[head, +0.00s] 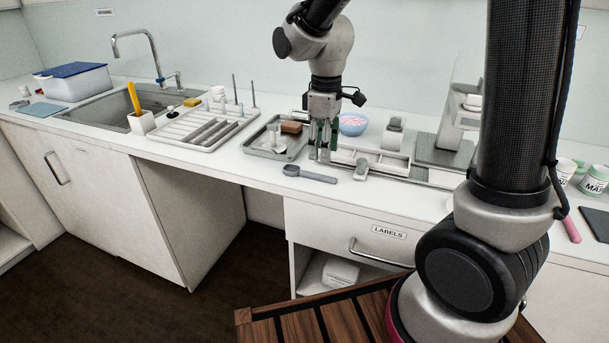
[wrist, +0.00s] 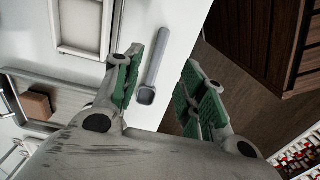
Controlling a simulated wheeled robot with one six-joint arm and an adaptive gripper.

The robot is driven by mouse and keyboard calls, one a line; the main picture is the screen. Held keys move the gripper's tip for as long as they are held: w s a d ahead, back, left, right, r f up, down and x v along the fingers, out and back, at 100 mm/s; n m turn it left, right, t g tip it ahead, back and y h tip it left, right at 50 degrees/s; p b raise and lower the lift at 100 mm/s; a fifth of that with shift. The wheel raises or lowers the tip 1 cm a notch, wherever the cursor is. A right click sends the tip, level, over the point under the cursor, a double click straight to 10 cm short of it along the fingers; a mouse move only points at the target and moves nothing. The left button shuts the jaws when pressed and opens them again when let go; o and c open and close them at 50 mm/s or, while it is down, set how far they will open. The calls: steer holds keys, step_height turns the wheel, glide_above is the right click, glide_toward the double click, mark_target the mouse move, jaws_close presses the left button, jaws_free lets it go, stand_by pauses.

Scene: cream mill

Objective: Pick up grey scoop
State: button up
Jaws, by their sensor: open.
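The grey scoop (head: 310,174) lies on the white counter near its front edge, its round bowl to the left and its handle pointing right. In the wrist view the grey scoop (wrist: 154,68) lies below and between my fingers, with the bowl toward the camera and the handle pointing away. My gripper (head: 321,158) points down above the counter, just behind the scoop in the head view. It also shows in the wrist view (wrist: 160,75), where its two green-padded fingers are spread apart with nothing between the pads. No contact with the scoop is visible.
A grey tray (head: 257,151) with a brown block (head: 291,127) stands left of my gripper. A white divided tray (head: 372,155) and a small grey object (head: 361,169) are close on the right. A pink-filled bowl (head: 352,125) is behind. The counter's front edge is close to the scoop.

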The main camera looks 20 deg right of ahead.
mark_target(323, 176)
step_height(323, 176, down, 8)
steer(key=shift+w+d+r, duration=0.1)
steer(key=shift+d+r, duration=0.05)
steer(key=shift+c, duration=0.5)
jaws_close()
